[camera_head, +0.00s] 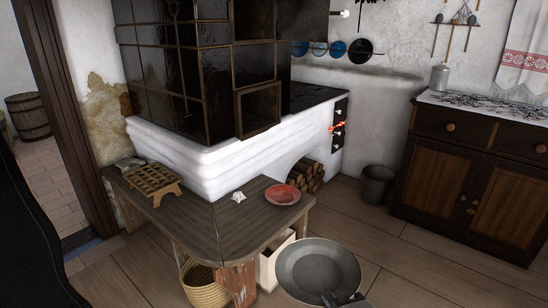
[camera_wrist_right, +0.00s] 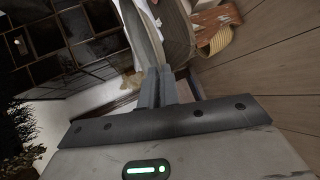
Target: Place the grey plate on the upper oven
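The grey plate (camera_head: 318,268), round and pan-like with a raised rim, is held up at the bottom of the head view, in front of the wooden bench. My right gripper (camera_head: 344,299) is shut on its near rim. In the right wrist view the fingers (camera_wrist_right: 156,88) meet at the edge of the plate (camera_wrist_right: 178,38), which is seen nearly side-on. The dark tiled stove (camera_head: 160,75) stands at the upper left on a white base. My left gripper is out of view.
The wooden bench (camera_head: 230,225) holds a red plate (camera_head: 282,195), a small white object (camera_head: 238,197) and a wooden rack (camera_head: 152,182). A basket (camera_head: 204,285) sits below. A bucket (camera_head: 377,184) and cabinet (camera_head: 470,185) stand right. The floor between is clear.

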